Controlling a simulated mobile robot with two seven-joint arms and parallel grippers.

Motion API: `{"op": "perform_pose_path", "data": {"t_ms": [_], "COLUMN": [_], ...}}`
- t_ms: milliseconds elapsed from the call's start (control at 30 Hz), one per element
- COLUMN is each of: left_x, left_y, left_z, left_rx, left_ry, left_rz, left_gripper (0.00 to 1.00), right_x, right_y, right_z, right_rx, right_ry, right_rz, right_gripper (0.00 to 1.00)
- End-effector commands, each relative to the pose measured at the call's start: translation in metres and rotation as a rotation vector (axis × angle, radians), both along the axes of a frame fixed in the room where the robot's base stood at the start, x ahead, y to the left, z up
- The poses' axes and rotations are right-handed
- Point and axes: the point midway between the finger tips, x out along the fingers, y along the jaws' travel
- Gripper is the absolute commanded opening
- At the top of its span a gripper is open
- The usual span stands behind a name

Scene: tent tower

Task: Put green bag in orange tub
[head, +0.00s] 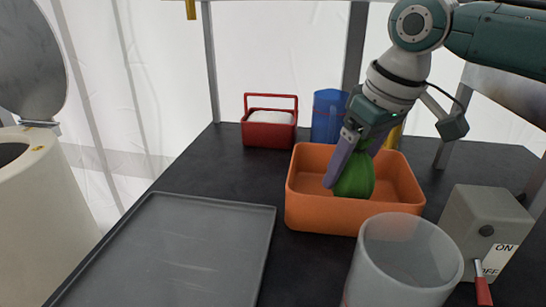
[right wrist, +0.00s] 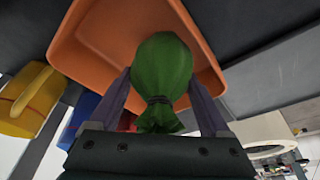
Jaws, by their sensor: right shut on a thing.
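The orange tub (head: 318,216) stands on the dark table, right of centre in the head view. It also shows behind the bag in the right wrist view (right wrist: 85,40). The green bag (head: 354,180) is between the fingers of my right gripper (head: 352,160), within the tub's outline. In the right wrist view the bag (right wrist: 162,75) hangs with its tied neck toward the gripper (right wrist: 160,95), a finger on each side. My right gripper is shut on it. I cannot tell whether the bag touches the tub's floor. My left gripper is not in view.
A grey tray (head: 180,250) lies left of the tub. A clear container (head: 405,260) stands in front of it, and a grey switch box (head: 485,225) to its right. Behind are a red basket (head: 268,130), a blue container (head: 327,112) and a yellow object (right wrist: 30,100).

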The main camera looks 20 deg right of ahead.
Motion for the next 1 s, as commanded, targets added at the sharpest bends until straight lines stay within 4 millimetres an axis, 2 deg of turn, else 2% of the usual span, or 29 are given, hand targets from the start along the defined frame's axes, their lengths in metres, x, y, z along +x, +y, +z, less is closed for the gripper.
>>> {"op": "perform_pose_path", "data": {"t_ms": [100,200,600,633,800,1000], "left_x": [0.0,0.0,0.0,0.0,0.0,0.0], "left_y": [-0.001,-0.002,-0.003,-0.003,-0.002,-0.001], "left_z": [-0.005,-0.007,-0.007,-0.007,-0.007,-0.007], "left_rx": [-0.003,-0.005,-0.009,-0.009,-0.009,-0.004], "left_ry": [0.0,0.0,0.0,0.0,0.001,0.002], "left_rz": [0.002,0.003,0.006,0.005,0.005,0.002], "left_gripper": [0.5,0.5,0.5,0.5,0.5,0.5], "right_x": [0.0,0.0,0.0,0.0,0.0,0.0], "right_y": [0.0,0.0,0.0,0.0,0.0,0.0], "right_z": [-0.022,-0.033,-0.038,-0.038,-0.038,-0.037], "right_rx": [0.001,0.0,0.0,-0.001,-0.001,-0.001], "right_ry": [0.003,0.002,0.001,0.002,0.002,0.001], "right_rz": [-0.001,0.0,0.0,0.001,0.001,0.001], "right_gripper": [0.07,0.07,0.07,0.83,1.0,1.0]}}
